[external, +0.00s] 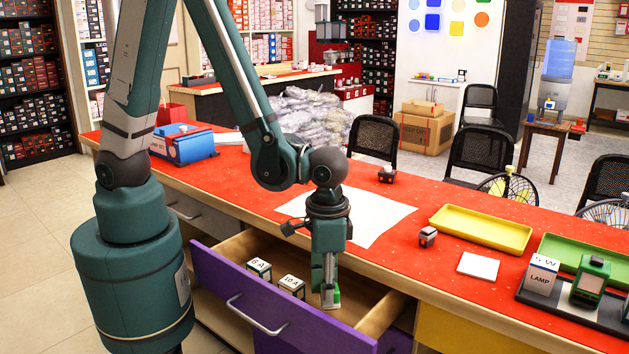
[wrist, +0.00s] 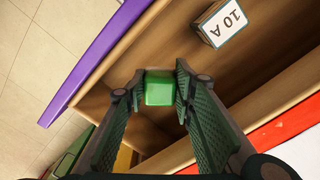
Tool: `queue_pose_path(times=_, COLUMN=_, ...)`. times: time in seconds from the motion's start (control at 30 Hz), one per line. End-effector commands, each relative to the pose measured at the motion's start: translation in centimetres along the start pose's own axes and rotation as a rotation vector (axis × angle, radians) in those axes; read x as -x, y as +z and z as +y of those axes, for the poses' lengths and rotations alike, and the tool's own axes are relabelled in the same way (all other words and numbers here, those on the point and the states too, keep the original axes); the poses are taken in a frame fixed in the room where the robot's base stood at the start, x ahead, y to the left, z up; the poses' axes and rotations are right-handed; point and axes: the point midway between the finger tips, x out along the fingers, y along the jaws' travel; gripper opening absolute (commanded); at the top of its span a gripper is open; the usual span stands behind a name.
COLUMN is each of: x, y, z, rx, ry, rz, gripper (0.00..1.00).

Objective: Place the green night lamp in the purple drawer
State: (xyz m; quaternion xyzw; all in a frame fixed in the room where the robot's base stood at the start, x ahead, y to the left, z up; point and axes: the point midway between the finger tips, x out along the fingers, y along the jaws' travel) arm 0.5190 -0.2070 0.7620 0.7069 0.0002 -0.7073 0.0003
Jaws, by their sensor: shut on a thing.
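The green night lamp (wrist: 159,90) shows as a small green block in the wrist view. My gripper (wrist: 159,76) is shut on it, one finger on each side. In the external view my gripper (external: 329,299) points straight down within the outline of the open purple drawer (external: 217,277), near its right end. Only a green sliver of the lamp (external: 337,296) shows there beside the fingers. The drawer's purple front (wrist: 92,58) is also in the wrist view. I cannot tell whether the lamp touches the drawer's floor.
Two small boxes, one marked 6 A (external: 259,269) and one marked 10 A (external: 291,286), stand in the drawer left of my gripper. The red counter (external: 400,262) overhangs behind the drawer. A black tray (external: 566,308) on it holds a lamp box and a green device.

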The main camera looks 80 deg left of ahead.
Motion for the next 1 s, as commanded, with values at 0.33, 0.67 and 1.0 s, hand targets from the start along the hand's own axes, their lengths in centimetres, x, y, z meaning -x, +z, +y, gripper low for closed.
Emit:
queue_pose_path(times=0.33, x=-0.6, y=0.0, z=0.0, rx=0.000, ry=0.000, rz=0.000, gripper=0.14)
queue_pose_path(times=0.67, x=-1.8, y=0.0, z=0.0, rx=0.000, ry=0.000, rz=0.000, gripper=0.14)
queue_pose_path(times=1.0, x=-4.7, y=-0.1, z=0.0, rx=0.000, ry=0.000, rz=0.000, gripper=0.14)
